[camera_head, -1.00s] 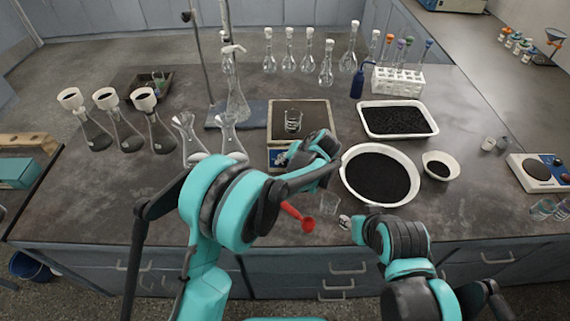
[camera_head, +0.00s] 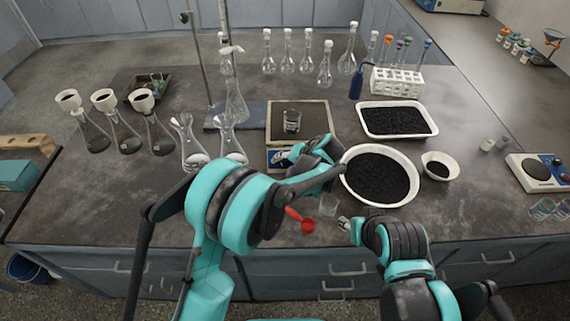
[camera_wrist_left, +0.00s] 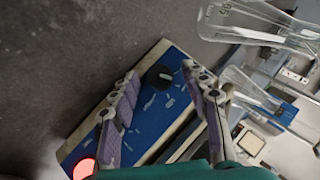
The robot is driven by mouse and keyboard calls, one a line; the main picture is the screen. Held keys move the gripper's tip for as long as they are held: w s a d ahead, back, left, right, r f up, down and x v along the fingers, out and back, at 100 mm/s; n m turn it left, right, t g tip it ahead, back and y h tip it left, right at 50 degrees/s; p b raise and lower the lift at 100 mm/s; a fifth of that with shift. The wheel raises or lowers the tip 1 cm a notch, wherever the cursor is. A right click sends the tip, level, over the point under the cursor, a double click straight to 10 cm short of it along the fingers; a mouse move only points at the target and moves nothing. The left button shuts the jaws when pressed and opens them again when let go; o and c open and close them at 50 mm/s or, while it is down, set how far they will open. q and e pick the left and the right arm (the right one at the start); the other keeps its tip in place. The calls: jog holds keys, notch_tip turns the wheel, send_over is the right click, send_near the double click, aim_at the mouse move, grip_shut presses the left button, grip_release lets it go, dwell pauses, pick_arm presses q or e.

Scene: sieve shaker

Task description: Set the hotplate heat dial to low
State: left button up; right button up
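The hotplate (camera_head: 315,140) stands at the middle of the bench with a small glass beaker (camera_head: 292,121) on its plate. Its blue front panel (camera_wrist_left: 150,110) shows in the left wrist view, with a black round dial (camera_wrist_left: 160,75) bearing a pale pointer mark and a bright red round spot at the lower left. My left gripper (camera_wrist_left: 160,82) is open over the panel. The dial lies between its fingertips in the picture; I see no contact. In the head view this gripper (camera_head: 291,154) partly hides the panel. My right gripper (camera_head: 344,222) is low near the bench front, too small to read.
A round white dish of black grains (camera_head: 378,203) stands just right of my left gripper. A red scoop (camera_head: 307,226) lies in front. Glass flasks (camera_head: 192,155) stand to the left, close to the hotplate. A second device (camera_head: 537,160) stands far right.

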pick_arm(q)
jog(key=shift+r, duration=0.1)
jog(key=v, duration=1.2)
jog(key=s+a+r+n+h, duration=0.1)
jog(key=s+a+r, duration=0.1)
jog(key=s+a, duration=0.35)
jog(key=s+a+r+h, duration=0.2)
jog(key=a+r, duration=0.1)
jog(key=a, duration=0.6)
jog(key=s+a+f+n+h, duration=0.1)
jog(key=s+a, duration=0.4)
jog(key=s, duration=0.2)
jog(key=s+a+f+n+t+h, duration=0.1)
jog(key=s+a, duration=0.3)
jog(key=s, duration=0.4)
jog(key=shift+a+f+n+t+h, duration=0.3)
jog(key=shift+a+f+n, duration=0.1)
jog(key=shift+f+n, duration=0.1)
